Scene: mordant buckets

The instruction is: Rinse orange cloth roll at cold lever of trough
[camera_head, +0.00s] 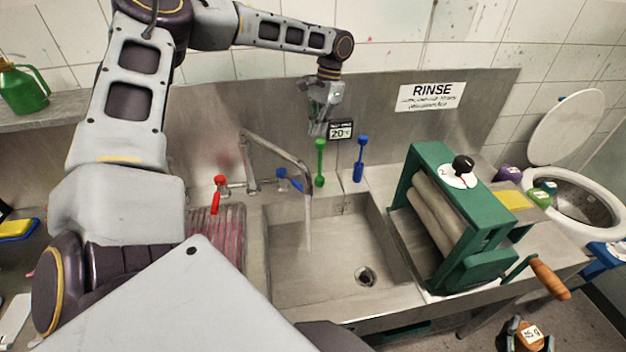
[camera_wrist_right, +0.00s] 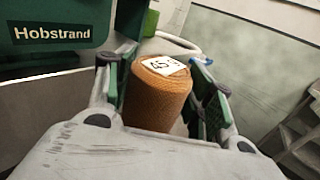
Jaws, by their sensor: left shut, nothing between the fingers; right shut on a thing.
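The orange cloth roll (camera_wrist_right: 155,103) carries a white tag and sits between the fingers of my right gripper (camera_wrist_right: 160,85), which is shut on it. In the head view the roll (camera_head: 522,340) shows at the bottom right, below the trough's front edge. The steel trough (camera_head: 325,255) has a spout (camera_head: 285,148) with a thin water stream (camera_head: 308,225) falling into the basin. The blue cold lever (camera_head: 291,181) is beside the spout; the red lever (camera_head: 219,184) is to its left. My left gripper (camera_head: 319,128) is shut and empty above and behind the cold lever, apart from it.
A green mangle (camera_head: 462,225) with a wooden crank handle (camera_head: 549,279) stands right of the basin. A green brush (camera_head: 320,165) and blue brush (camera_head: 360,160) are at the back wall, by a temperature display (camera_head: 341,131).

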